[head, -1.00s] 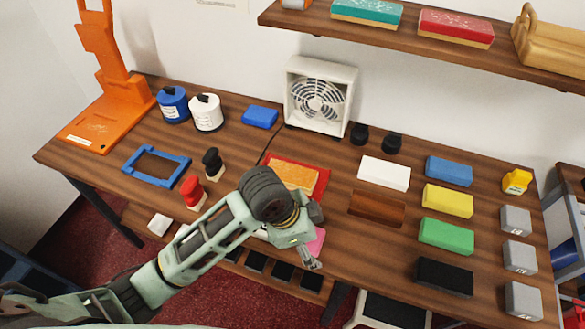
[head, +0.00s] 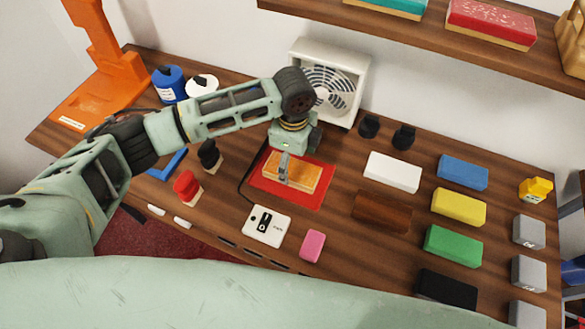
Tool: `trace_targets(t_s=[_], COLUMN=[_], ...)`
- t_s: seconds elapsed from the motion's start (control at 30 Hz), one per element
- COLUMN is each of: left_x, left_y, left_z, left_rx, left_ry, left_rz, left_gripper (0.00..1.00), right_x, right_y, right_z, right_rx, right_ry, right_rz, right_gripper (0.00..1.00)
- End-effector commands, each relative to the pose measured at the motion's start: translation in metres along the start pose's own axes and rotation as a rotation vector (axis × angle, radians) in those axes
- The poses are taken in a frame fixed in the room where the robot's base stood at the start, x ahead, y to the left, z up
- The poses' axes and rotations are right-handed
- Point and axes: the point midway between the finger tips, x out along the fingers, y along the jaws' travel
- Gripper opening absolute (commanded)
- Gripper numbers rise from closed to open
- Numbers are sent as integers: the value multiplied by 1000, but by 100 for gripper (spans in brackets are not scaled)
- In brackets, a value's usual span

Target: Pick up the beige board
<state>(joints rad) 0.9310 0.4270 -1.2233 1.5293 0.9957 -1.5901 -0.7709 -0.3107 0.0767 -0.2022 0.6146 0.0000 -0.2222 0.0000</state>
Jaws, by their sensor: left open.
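The beige board (head: 304,175), orange-tan in this light, lies flat on a red mat (head: 318,197) in front of the white fan. My left gripper (head: 283,181) is over the board's left-middle part, pointing down with its jaws open. Its fingers hide a strip of the board. I cannot tell whether the fingertips touch the board. My right gripper is not in view.
A white fan (head: 357,85) stands close behind my left wrist. A white device (head: 266,226) and a pink block (head: 313,245) lie in front of the mat. A white block (head: 392,172) and a brown block (head: 381,212) lie to the right.

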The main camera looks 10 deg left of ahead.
Motion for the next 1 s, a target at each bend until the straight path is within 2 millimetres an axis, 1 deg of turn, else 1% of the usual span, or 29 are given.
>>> trace_targets(t_s=[0.03,0.1,0.23,0.4,0.53,1.0], left_x=[4,15,33,40,40,39], left_y=[-1,-3,-3,-3,-3,-3], left_z=[3,6,5,4,4,4], left_rx=[-4,-3,-1,1,0,0], left_ry=[-2,-3,-1,0,0,0], left_rz=[4,3,2,-2,-2,-2], left_gripper=[80,80,80,80,80,39], right_x=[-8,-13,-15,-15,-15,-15], right_y=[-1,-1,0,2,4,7], right_z=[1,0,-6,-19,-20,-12], right_rx=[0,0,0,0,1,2], right_ry=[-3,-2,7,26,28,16], right_rz=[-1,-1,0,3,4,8], right_gripper=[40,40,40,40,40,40])
